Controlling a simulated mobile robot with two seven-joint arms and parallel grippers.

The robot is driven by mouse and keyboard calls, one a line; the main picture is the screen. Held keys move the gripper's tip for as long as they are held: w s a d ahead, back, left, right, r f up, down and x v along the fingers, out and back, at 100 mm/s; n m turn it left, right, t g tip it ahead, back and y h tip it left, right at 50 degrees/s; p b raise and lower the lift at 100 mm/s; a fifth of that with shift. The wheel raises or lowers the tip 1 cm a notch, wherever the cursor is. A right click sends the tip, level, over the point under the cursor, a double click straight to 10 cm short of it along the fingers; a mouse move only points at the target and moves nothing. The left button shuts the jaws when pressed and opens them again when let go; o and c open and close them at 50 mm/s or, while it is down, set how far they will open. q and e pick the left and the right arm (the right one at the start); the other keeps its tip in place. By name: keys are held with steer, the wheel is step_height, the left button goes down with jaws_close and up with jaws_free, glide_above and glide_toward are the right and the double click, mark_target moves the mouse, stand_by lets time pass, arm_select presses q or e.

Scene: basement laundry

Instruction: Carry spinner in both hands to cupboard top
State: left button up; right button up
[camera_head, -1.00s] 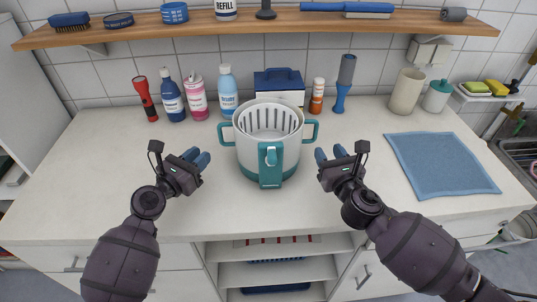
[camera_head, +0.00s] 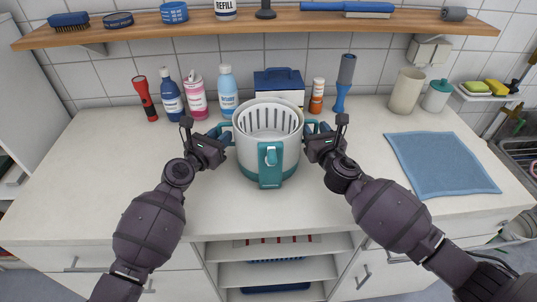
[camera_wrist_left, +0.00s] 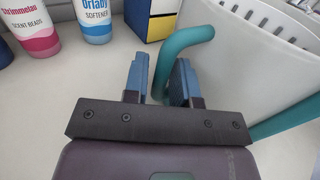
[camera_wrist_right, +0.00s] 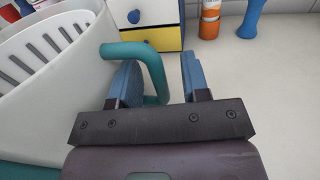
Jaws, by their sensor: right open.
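The spinner (camera_head: 252,160) is a white tub with a slotted inner basket, a teal base, a teal front latch and two teal side handles. It stands upright on the counter. My left gripper (camera_head: 222,133) is at its left handle. In the left wrist view that handle (camera_wrist_left: 190,38) passes between the fingers (camera_wrist_left: 160,82), which are close together; whether they press on it is unclear. My right gripper (camera_head: 317,132) is open at the right handle. In the right wrist view that handle (camera_wrist_right: 135,50) runs between the spread fingers (camera_wrist_right: 160,80), nearer the left one.
Behind stand a red flashlight (camera_head: 146,98), several bottles, a blue-lidded box (camera_head: 279,86) and a blue brush (camera_head: 343,84). A shelf (camera_head: 270,22) runs above. A blue cloth (camera_head: 440,164) lies at right, near a beige canister (camera_head: 406,91). Front counter is clear.

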arm_select(q)
steer(key=shift+c, duration=0.4)
arm_select(e)
steer(key=shift+c, duration=0.3)
arm_select(q)
jaws_close()
arm_select(e)
steer(key=c, duration=0.5)
jaws_close()
arm_select(q)
steer(key=shift+r, duration=0.1)
arm_select(e)
steer(key=shift+r, duration=0.15)
